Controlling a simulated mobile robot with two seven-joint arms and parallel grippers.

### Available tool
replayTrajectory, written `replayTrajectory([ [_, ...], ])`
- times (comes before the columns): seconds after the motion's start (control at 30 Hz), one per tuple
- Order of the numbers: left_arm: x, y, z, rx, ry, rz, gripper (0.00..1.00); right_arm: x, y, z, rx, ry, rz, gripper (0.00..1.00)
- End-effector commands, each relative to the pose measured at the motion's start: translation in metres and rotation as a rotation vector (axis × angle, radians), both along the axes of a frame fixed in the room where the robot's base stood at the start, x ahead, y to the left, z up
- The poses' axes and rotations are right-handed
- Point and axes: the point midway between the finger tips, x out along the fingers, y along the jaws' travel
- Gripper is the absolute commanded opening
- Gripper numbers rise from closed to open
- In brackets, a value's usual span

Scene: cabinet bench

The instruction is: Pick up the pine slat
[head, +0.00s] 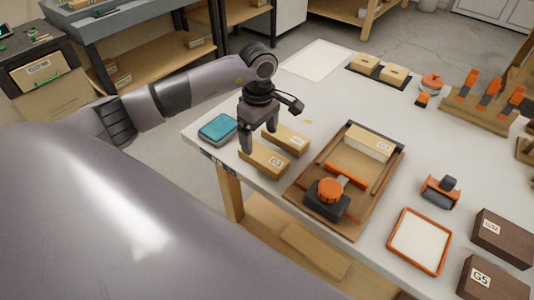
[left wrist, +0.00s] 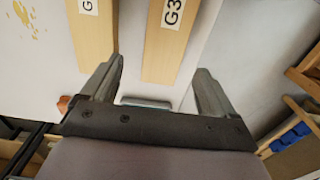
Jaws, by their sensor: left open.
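Two pale wooden slats lie side by side on the white bench under my left gripper (head: 259,139): a nearer slat (head: 262,158) and a farther slat (head: 288,138). Both carry white labels. In the left wrist view, a slat marked G3 (left wrist: 165,52) lies ahead between the fingers, and another slat (left wrist: 93,40) lies left of it with its label cut off. I cannot tell from looks alone which one is the pine slat. My left gripper, also in the left wrist view (left wrist: 160,72), is open and empty. My right gripper is out of view.
A teal-topped box (head: 217,128) sits left of the slats at the bench edge. A wooden tray (head: 322,213) to the right holds a pale labelled block (head: 368,144) and an orange-knobbed tool (head: 328,195). Dark labelled boxes (head: 503,237) stand front right.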

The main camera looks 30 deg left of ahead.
Motion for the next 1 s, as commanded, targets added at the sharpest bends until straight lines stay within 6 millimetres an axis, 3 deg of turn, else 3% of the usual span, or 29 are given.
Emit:
replayTrajectory([
  [0.37, -0.004, -0.007, -0.049, -0.004, 0.002, 0.001, 0.88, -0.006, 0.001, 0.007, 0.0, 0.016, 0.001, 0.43],
  [0.67, -0.003, -0.007, -0.055, -0.003, -0.002, 0.001, 0.88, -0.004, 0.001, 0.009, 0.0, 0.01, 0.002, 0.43],
  [0.87, -0.003, -0.007, -0.055, -0.003, -0.002, 0.001, 0.26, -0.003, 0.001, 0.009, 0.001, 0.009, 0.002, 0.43],
  [1.0, -0.003, -0.007, -0.054, -0.003, -0.002, 0.001, 0.25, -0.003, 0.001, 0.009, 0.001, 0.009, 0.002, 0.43],
])
